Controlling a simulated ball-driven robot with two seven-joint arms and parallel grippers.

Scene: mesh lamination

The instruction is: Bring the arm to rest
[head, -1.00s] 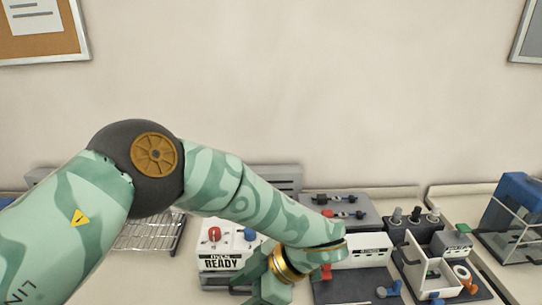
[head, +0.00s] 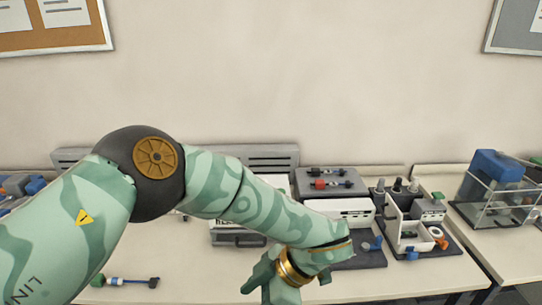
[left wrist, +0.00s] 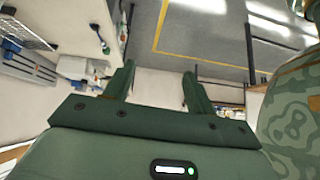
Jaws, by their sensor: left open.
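My left arm, with a green camouflage pattern, comes in from the left in the head view and bends down. Its left gripper (head: 258,292) hangs low near the bench's front edge, partly cut off by the bottom of the picture. In the left wrist view the two fingers (left wrist: 157,88) stand well apart with nothing between them. Bare pale surface and grey floor show beyond them. My right gripper is in neither view.
The bench (head: 400,285) carries a grey block with rods (head: 330,183), a white box device (head: 345,208), a white fixture on a dark base (head: 408,232) and a clear-walled blue unit (head: 490,195). A small tool (head: 130,281) lies front left. The floor (left wrist: 215,50) has yellow lines.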

